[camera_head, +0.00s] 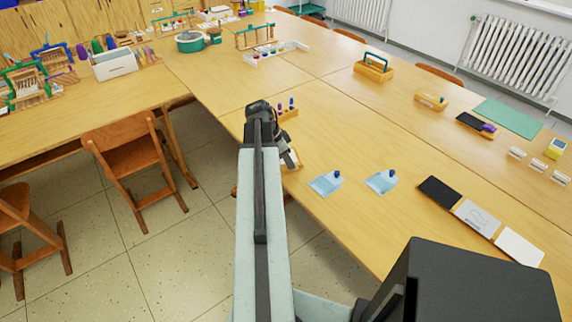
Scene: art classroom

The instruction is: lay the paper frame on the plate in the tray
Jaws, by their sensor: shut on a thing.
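My gripper (284,138) is over the near edge of the long table, left of the middle of the view. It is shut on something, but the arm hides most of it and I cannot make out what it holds. A small pale piece with a wooden edge (291,159) shows just below the gripper at the table edge. I cannot tell whether it is the tray, the plate or the paper frame. Two light-blue sheets, one nearer the gripper (325,184) and one to its right (380,182), each with a dark blue knob, lie on the table.
A small wooden rack with dark knobs (288,114) stands just behind the gripper. A black panel (440,192), a grey panel with a drawn mark (477,217) and a white panel (520,247) lie in a row at the right. The table middle is clear. A chair (128,158) stands left.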

